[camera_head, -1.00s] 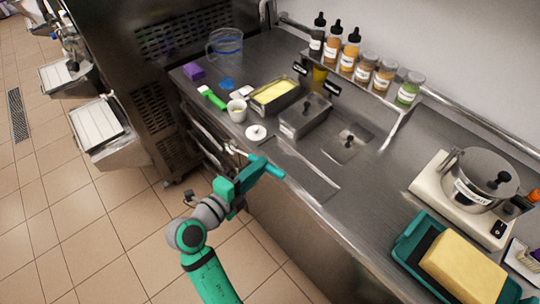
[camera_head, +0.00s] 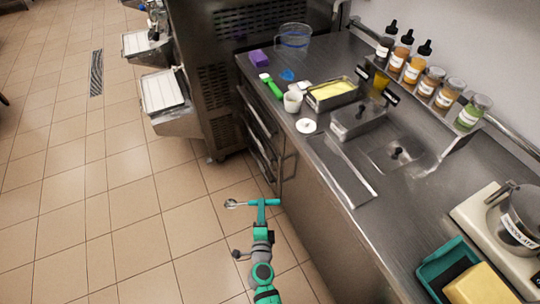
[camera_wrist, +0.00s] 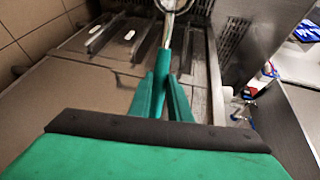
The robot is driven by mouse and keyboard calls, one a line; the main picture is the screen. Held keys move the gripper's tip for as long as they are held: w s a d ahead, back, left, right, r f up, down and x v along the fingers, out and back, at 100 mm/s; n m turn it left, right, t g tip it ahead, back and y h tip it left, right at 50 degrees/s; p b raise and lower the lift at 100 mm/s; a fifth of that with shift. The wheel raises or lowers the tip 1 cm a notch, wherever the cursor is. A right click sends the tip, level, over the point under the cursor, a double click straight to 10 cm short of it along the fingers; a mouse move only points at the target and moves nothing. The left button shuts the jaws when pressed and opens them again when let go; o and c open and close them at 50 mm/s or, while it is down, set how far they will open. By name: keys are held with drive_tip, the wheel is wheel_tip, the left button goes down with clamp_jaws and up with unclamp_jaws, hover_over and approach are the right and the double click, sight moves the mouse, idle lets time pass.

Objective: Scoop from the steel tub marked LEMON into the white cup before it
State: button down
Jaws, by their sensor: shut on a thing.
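My gripper (camera_head: 262,208) is shut on the teal handle of a scoop (camera_head: 241,203). It is over the floor, in front of the counter and apart from it. The scoop's round metal head points left and looks empty. In the wrist view the handle (camera_wrist: 163,65) runs up from between the fingers, with the head (camera_wrist: 172,6) cut by the top edge. An open steel tub (camera_head: 334,101) with yellow contents sits on the counter; its marking is too small to read. A white cup (camera_head: 293,103) stands just left of it, near the counter's front edge.
A white lid (camera_head: 306,126) and a lidded steel tub (camera_head: 358,124) are near the cup. A green-handled tool (camera_head: 272,87), purple block (camera_head: 259,58) and clear jug (camera_head: 295,40) are behind it. Bottles and jars line the wall. The floor around my arm is clear.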

drive_tip(key=shift+a+f+n+y, duration=0.3)
drive_tip(key=shift+a+f+y, duration=0.3)
drive_tip(key=shift+f, duration=0.3)
drive_tip(key=shift+a, duration=0.15)
drive_tip(key=shift+w+a+r, duration=0.1)
drive_tip(key=shift+w, duration=0.05)
